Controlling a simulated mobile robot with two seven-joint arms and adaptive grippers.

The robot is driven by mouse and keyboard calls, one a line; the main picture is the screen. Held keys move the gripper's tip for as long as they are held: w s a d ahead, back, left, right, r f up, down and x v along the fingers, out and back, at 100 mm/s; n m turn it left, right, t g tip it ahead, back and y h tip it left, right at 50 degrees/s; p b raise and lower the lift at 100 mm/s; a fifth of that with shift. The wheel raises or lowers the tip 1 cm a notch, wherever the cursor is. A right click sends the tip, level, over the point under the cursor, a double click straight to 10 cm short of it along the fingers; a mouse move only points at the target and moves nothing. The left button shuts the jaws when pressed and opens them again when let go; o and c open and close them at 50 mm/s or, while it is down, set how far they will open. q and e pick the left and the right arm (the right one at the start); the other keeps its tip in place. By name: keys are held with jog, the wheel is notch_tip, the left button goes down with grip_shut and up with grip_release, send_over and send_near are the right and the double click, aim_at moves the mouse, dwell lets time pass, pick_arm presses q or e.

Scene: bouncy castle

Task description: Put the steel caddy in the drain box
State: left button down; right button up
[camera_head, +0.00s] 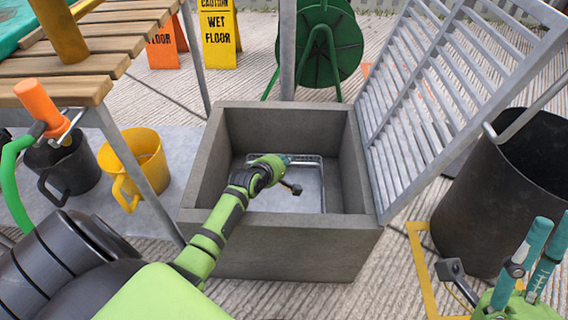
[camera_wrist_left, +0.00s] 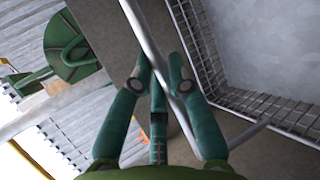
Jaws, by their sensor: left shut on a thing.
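The steel caddy (camera_head: 322,187), a wire-sided basket with a grey bottom, is inside the grey stone drain box (camera_head: 300,252) in the head view. My left gripper (camera_head: 287,163) reaches over the box's front-left wall and is shut on the caddy's steel bar. In the left wrist view the bar runs between the fingers (camera_wrist_left: 160,85), with the caddy's mesh wall (camera_wrist_left: 202,50) to the right. Whether the caddy touches the box floor cannot be told. My right gripper (camera_head: 534,258) is empty at the lower right, its fingers apart.
A slatted metal grate (camera_head: 430,110) stands tilted open along the box's right side. A black bin (camera_head: 490,200) is right of it. A wooden bench (camera_head: 90,60) with yellow (camera_head: 150,160) and black (camera_head: 65,165) buckets below is on the left. A green hose reel (camera_head: 322,50) stands behind.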

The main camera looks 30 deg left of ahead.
pick_arm(q)
jog(key=c, duration=1.2)
grip_release()
